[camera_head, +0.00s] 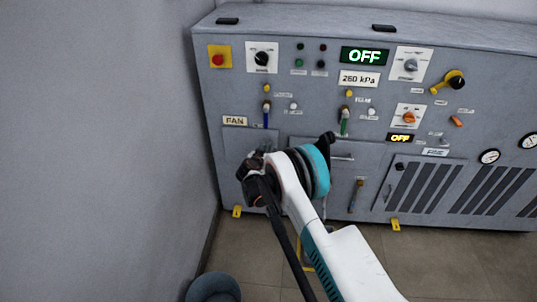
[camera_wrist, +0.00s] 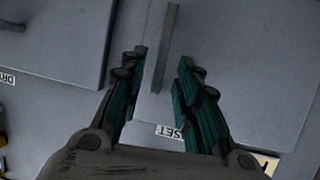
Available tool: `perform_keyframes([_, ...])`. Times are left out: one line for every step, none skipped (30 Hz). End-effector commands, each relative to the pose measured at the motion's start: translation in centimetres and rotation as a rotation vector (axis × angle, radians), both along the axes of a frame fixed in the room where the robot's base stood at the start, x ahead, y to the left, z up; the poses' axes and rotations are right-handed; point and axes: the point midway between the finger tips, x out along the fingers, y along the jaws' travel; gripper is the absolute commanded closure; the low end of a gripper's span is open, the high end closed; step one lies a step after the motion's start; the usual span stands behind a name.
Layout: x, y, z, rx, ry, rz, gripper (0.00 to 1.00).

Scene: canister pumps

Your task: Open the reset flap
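In the wrist view, a flat grey panel (camera_wrist: 245,50) carries a straight grey bar handle (camera_wrist: 165,48). A white label (camera_wrist: 168,131) ending in "SET" is partly hidden by the right finger. My gripper (camera_wrist: 161,58) is open, with teal-lined fingers on either side of the handle's lower part. A gap shows between the handle and each finger; I cannot tell the depth between them. In the head view, a grey panel with a horizontal handle (camera_head: 342,157) shows behind my arm, which hides much of it. My fingers are not clear there.
A raised grey panel (camera_wrist: 50,35) lies left of the handle in the wrist view. In the head view, the cabinet carries a red button (camera_head: 217,59), a black knob (camera_head: 261,59) and a yellow-black lever (camera_head: 452,80). A grey wall (camera_head: 95,130) stands close on the left.

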Motion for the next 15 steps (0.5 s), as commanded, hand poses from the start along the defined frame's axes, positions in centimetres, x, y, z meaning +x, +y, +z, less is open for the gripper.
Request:
perform_keyframes([0.5, -0.1, -0.4, 0.0, 0.0, 0.0, 0.7])
perform_keyframes([0.8, -0.2, -0.5, 0.0, 0.0, 0.0, 0.7])
perform_keyframes([1.1, -0.2, -0.6, 0.0, 0.0, 0.0, 0.7])
perform_keyframes([1.2, -0.3, -0.7, -0.001, 0.0, 0.0, 0.7])
perform_keyframes([1.4, -0.3, -0.7, -0.001, 0.0, 0.0, 0.7])
perform_keyframes([1.5, -0.3, -0.7, -0.001, 0.0, 0.0, 0.7])
perform_keyframes([1.6, -0.4, -0.7, -0.001, 0.0, 0.0, 0.7])
perform_keyframes([1.7, -0.4, -0.7, -0.001, 0.0, 0.0, 0.7])
perform_keyframes([1.7, -0.4, -0.7, -0.001, 0.0, 0.0, 0.7])
perform_keyframes([1.7, -0.4, -0.7, -0.001, 0.0, 0.0, 0.7])
perform_keyframes([1.7, -0.4, -0.7, -0.001, 0.0, 0.0, 0.7])
perform_keyframes([1.7, -0.4, -0.7, -0.001, 0.0, 0.0, 0.7])
perform_keyframes([1.7, -0.4, -0.7, -0.001, 0.0, 0.0, 0.7])
perform_keyframes([1.7, -0.4, -0.7, -0.001, 0.0, 0.0, 0.7])
perform_keyframes([1.7, -0.4, -0.7, -0.001, 0.0, 0.0, 0.7])
